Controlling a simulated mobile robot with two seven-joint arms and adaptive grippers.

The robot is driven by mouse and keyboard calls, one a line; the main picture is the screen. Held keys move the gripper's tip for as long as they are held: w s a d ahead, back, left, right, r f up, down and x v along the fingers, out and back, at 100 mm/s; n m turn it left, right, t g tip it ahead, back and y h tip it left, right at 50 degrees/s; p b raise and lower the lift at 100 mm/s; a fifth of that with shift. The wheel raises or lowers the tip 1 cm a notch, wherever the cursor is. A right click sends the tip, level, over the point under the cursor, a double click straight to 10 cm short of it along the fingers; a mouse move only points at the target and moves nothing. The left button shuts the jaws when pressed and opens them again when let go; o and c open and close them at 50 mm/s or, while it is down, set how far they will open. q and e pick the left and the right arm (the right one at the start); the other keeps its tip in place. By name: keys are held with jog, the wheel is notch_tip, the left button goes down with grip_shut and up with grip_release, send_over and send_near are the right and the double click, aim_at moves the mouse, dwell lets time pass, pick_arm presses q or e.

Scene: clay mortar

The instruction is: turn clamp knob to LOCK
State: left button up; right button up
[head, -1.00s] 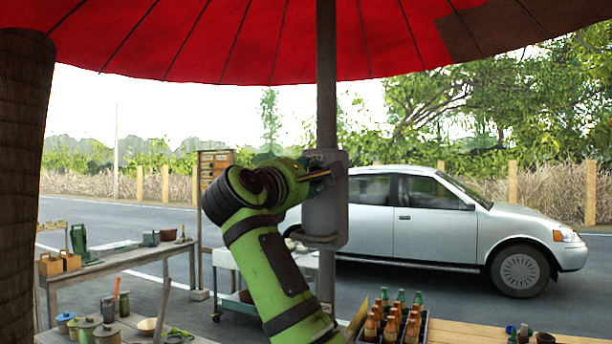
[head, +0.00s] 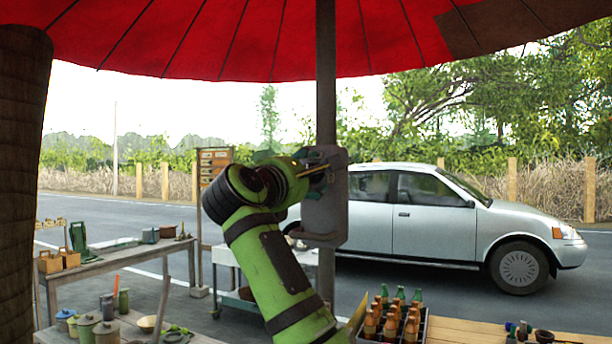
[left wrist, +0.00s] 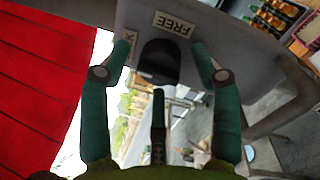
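The clamp knob (left wrist: 160,62) is a dark rounded piece on a grey plate in the left wrist view. A FREE label (left wrist: 173,25) shows beside it, upside down; a second label (left wrist: 129,45) is mostly hidden by a finger, with only its last letter showing. My right gripper is in neither current view.
The pole (head: 326,80) carries a red umbrella (head: 230,40). A bottle crate (head: 424,329) stands below right on a wooden table (head: 470,331). Another table (head: 115,262) with pots is at left. A white car (head: 435,225) is parked behind.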

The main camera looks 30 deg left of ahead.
pick_arm(q)
jog(key=s+f, duration=0.1)
jog(key=s, duration=1.1)
jog(key=shift+d+f, duration=0.15)
jog(key=shift+d, duration=0.15)
